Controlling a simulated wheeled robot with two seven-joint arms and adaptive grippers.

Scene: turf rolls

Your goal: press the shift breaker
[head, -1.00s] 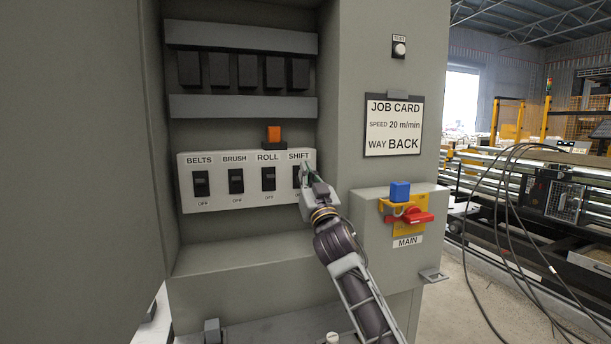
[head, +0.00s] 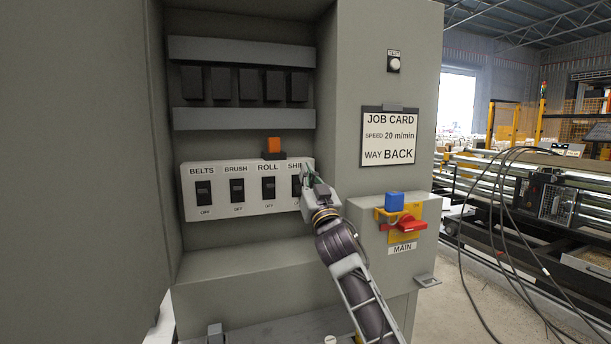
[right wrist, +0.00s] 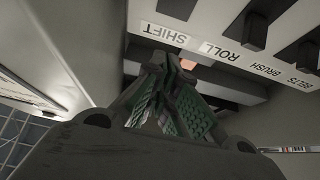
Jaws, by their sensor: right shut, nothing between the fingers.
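The shift breaker (head: 296,187) is the rightmost dark switch on the pale breaker panel (head: 222,210), under a label partly covered by my gripper. My right gripper (head: 307,170) is shut and empty, its fingertips at the panel's right end in front of the SHIFT label. In the right wrist view the panel appears upside down; the shut green-padded fingers (right wrist: 165,62) point at the SHIFT label, with the dark shift breaker (right wrist: 178,8) at the top edge. I cannot tell whether the tips touch the panel. My left gripper is not in view.
The belts (head: 204,192), brush (head: 237,190) and roll (head: 268,189) breakers sit left of it. An orange block (head: 274,146) is above the panel. A red main switch (head: 405,224) with a blue block (head: 394,201) is at right. A job card (head: 389,137) hangs above.

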